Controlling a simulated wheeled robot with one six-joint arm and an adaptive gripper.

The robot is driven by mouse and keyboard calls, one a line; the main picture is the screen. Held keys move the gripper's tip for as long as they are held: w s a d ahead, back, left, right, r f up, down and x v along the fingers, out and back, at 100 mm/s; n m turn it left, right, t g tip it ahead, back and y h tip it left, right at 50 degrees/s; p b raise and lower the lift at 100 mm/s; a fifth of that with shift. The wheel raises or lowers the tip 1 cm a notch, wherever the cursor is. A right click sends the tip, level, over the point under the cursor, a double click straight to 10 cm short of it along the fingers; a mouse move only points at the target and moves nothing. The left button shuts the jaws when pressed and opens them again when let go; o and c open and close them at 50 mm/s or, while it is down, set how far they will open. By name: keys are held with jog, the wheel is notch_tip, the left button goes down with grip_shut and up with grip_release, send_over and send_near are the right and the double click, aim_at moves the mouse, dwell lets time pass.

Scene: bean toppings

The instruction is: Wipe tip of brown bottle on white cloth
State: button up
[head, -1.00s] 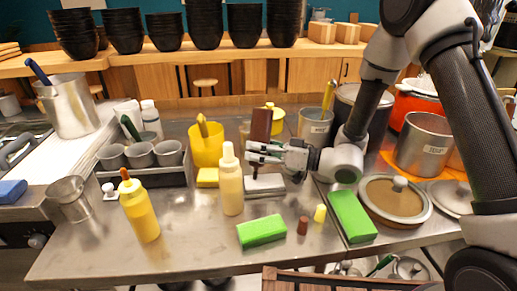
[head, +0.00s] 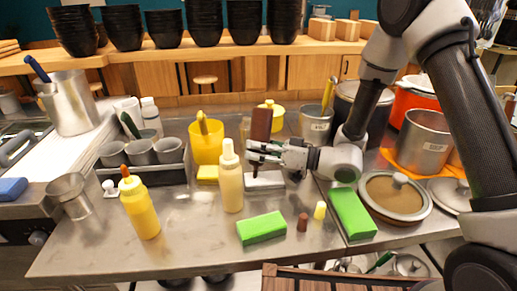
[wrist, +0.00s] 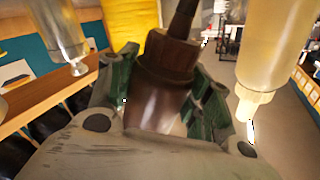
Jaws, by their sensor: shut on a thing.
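The brown bottle (head: 262,122) is upside down in my gripper (head: 262,153), its base pointing up. In the wrist view my gripper (wrist: 150,95) is shut around its brown body (wrist: 158,95), and its collar and narrow tip (wrist: 183,20) extend beyond the fingers. The white cloth (head: 265,183) lies on the metal table just below my gripper, partly hidden by it. The head view does not show whether the tip touches the cloth.
A cream bottle (head: 230,185) stands close to the left of my gripper. A yellow bottle (head: 140,208), green blocks (head: 262,228) and two small caps (head: 303,222) are in front. A yellow cup (head: 206,145) and metal pot (head: 315,125) stand behind.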

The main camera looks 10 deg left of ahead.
jog(key=shift+d, duration=0.1)
jog(key=shift+w+d, duration=0.2)
jog(key=shift+d, duration=0.6)
jog(key=shift+w+d, duration=0.25)
jog(key=shift+d, duration=0.6)
jog(key=shift+w+d, duration=0.2)
jog(key=shift+d, duration=0.6)
jog(key=shift+r, duration=3)
jog(key=shift+c, duration=0.2)
jog(key=shift+r, duration=0.1)
